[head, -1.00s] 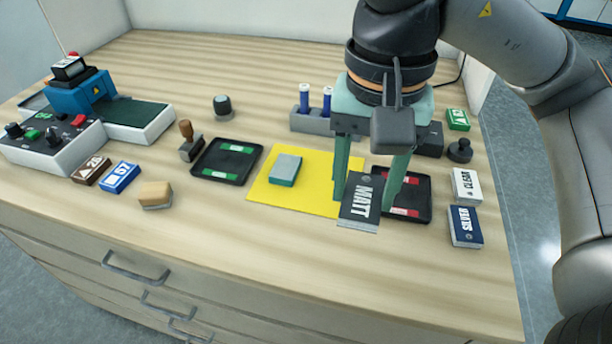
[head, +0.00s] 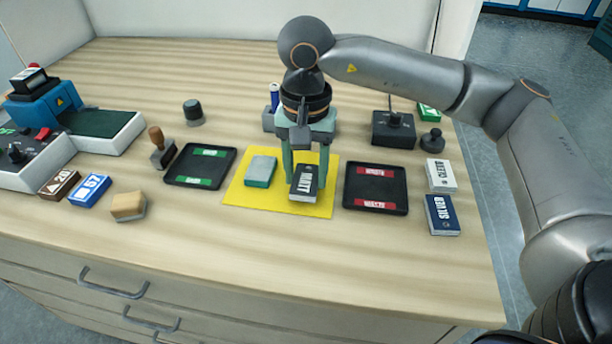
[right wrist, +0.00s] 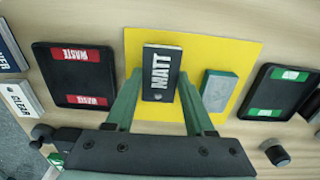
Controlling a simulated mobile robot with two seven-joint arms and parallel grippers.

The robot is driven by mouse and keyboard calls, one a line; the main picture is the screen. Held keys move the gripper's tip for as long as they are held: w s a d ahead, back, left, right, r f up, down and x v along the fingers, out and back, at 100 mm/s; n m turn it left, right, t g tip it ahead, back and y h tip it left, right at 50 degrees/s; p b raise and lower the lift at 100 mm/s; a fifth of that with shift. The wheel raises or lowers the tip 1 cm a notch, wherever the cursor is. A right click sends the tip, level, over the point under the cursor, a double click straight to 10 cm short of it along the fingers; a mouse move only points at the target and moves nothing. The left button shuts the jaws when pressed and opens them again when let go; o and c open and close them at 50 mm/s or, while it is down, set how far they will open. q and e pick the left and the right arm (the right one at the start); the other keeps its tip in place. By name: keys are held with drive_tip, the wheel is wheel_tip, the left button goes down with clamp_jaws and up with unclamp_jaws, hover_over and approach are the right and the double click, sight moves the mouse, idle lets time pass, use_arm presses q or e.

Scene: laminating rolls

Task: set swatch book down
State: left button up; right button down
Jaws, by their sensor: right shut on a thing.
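The black swatch book marked MATT (head: 304,184) is between the green fingers of my right gripper (head: 306,172), which is shut on it. It is over the right part of the yellow mat (head: 240,196); I cannot tell whether it touches the mat. In the right wrist view the MATT book (right wrist: 161,75) lies between the fingertips (right wrist: 158,88), with the yellow mat (right wrist: 215,50) behind it. A grey-green block (head: 260,171) sits on the mat to the left of the book, apart from it. My left gripper is not in view.
A black tray with red WASTE labels (head: 375,188) lies just right of the mat, and a tray with green labels (head: 200,166) lies left. The front strip of the bench is clear.

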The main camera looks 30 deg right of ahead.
sight(306, 179)
drive_tip(key=shift+f, duration=0.75)
drive_tip(key=shift+f, duration=0.15)
drive_tip(key=shift+c, duration=1.3)
unclamp_jaws()
wheel_tip(306, 179, up, 12)
drive_tip(key=p, duration=0.1)
drive_tip(key=shift+r, duration=0.2)
